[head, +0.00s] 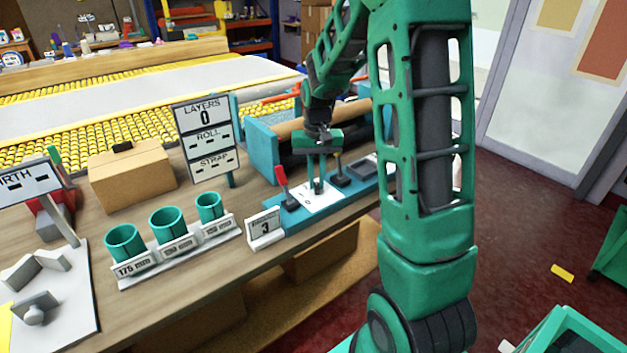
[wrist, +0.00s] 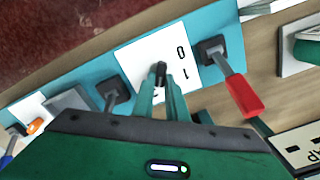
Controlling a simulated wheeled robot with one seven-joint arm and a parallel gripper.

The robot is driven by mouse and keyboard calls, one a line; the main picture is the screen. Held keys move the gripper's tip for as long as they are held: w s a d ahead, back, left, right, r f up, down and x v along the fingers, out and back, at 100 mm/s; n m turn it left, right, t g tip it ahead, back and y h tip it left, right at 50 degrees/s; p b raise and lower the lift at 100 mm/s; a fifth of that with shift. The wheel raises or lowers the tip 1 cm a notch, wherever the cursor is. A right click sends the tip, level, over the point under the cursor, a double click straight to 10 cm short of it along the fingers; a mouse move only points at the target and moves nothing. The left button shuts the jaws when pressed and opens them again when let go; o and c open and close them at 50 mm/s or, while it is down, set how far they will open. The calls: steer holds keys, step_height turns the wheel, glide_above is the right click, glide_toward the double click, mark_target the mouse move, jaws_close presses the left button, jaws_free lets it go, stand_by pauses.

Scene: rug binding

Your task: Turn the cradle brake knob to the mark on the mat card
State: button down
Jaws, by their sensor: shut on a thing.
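The brake knob (wrist: 160,71) is a small black knob on a white dial plate (wrist: 140,57) with a 0 and a 1 visible in the wrist view; other marks are hidden. My gripper (wrist: 164,84) is over the plate with its green fingers shut on the knob. In the head view my gripper (head: 319,186) points down at the same white plate (head: 316,203), and the knob is hidden by the fingers. The mat card (head: 265,229) is a small white stand at the bench's front edge, showing a 3.
A teal cradle with a brown roll (head: 290,131) is behind. A sign (head: 207,135) reads LAYERS 0. Three teal cups (head: 165,227) stand left.

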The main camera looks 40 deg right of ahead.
mark_target(316, 183)
steer(key=shift+w+r+m, duration=0.15)
steer(key=shift+w+m, duration=0.05)
steer(key=shift+m, duration=0.5)
steer(key=c, duration=1.8)
jaws_free()
steer(key=shift+o, duration=0.2)
steer(key=shift+s, duration=0.15)
step_height(316, 183, up, 11)
steer(key=shift+f, duration=0.2)
